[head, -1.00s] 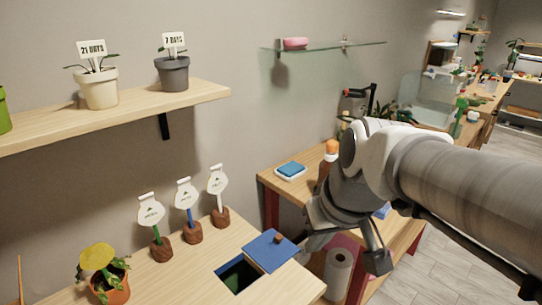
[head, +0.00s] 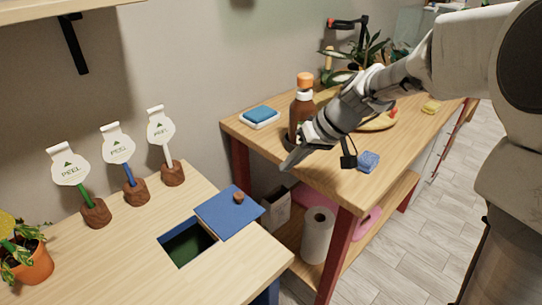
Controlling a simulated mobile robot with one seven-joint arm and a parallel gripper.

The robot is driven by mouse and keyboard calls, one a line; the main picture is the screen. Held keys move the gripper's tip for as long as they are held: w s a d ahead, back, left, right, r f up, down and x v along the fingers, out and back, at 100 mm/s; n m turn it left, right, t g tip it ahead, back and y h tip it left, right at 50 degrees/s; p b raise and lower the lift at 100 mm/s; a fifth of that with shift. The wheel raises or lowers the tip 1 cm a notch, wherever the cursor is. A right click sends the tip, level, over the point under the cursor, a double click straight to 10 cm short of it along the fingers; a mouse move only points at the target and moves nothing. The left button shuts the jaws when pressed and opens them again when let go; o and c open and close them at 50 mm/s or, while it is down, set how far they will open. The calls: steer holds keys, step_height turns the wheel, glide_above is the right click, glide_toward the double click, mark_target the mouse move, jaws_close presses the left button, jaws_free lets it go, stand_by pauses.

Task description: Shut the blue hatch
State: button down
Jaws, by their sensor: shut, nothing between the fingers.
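The blue hatch (head: 227,216) is a flat blue panel with a round brown knob (head: 239,197). It lies on the wooden table top (head: 110,255) at the right of a rectangular opening (head: 187,243). The opening is mostly uncovered, with a dark green inside and a blue edge. My gripper (head: 289,166) is shut and empty. It is up and to the right of the hatch, near the left edge of the second table, apart from the knob.
Several label stakes in brown bases (head: 137,190) stand behind the opening. A potted plant (head: 32,262) is at the left. The second table (head: 330,182) holds a brown bottle (head: 302,105), a blue-topped box (head: 260,116) and a blue sponge (head: 368,161). A gap separates the tables.

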steer(key=shift+s+a+r+b+x, duration=0.2)
steer(key=shift+a+b+x, duration=0.3)
steer(key=shift+x, duration=1.6)
steer(key=shift+s+a+r+b+x, duration=0.25)
steer(key=shift+b+x, duration=0.45)
steer(key=shift+x, duration=1.45)
steer(key=shift+s+a+r+b+x, duration=0.15)
steer(key=shift+a+b+x, duration=0.4)
steer(key=shift+x, duration=1.55)
steer(key=b, duration=0.2)
glide_toward(208, 217)
steer(key=s+a+f, duration=0.2)
steer(key=a+f, duration=0.1)
steer(key=shift+s+a+f, duration=0.1)
steer(key=shift+s+f, duration=0.05)
steer(key=shift+f, duration=0.05)
